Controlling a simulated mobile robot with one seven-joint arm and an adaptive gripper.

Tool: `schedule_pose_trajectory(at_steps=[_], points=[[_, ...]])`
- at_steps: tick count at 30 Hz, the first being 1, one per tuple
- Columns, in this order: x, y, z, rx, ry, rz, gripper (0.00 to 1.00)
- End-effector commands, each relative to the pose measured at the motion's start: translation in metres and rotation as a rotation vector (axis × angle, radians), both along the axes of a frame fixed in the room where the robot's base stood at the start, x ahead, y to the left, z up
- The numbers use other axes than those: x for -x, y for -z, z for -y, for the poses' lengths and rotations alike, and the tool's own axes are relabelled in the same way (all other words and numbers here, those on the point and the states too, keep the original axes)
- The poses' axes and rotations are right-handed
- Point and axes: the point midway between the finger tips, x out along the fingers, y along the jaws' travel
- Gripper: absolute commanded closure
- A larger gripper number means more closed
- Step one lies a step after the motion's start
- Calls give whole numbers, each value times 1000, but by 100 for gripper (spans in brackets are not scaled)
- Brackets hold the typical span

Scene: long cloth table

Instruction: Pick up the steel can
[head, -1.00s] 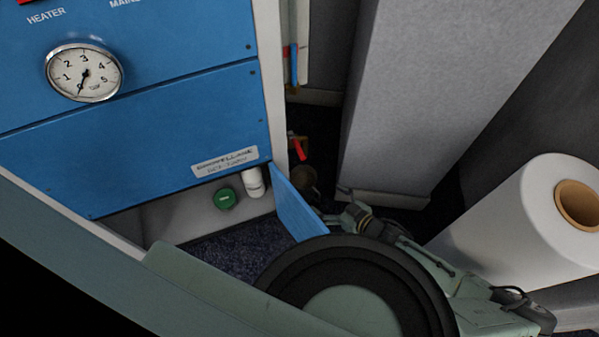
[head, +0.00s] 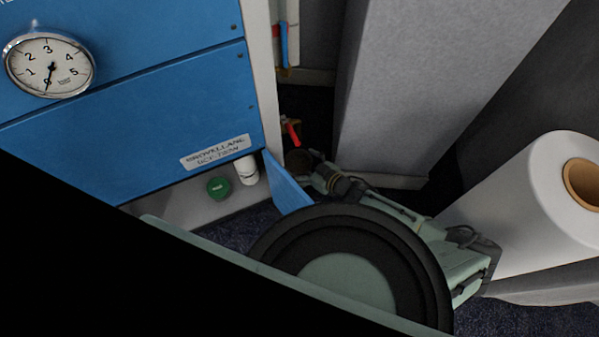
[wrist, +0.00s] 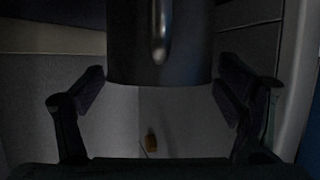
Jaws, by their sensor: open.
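In the wrist view, a dark, shiny cylinder (wrist: 132,45) fills the top middle and looks like the steel can. A bright vertical strip runs down its front, and its top is cut off by the frame edge. My gripper (wrist: 160,92) is open, with one dark finger on each side of the cylinder's lower end. Gaps show at the finger tips, and I cannot tell how deep the cylinder sits between them. In the head view my arm hides much of the middle, and I cannot make out the gripper or surely identify the can.
A blue panel cabinet (head: 120,130) with a gauge stands at the left. A green round cap (head: 218,187) and a white cylinder (head: 246,170) are under it. A grey block (head: 430,80) stands behind, and a large white roll (head: 525,200) is at the right. Dark floor shows between.

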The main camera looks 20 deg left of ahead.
Motion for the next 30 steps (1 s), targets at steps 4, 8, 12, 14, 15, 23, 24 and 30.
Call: schedule_pose_trajectory(at_steps=[4,8,12,14,15,23,24,30], points=[[-7,10,-18,0,0,0,14],[-9,11,-22,2,1,0,14],[-9,11,-22,1,1,0,14],[-9,11,-22,1,1,0,15],[-9,11,-22,1,1,0,17],[-9,11,-22,1,1,0,35],[-9,11,-22,1,1,0,37],[-9,11,-22,1,1,0,51]])
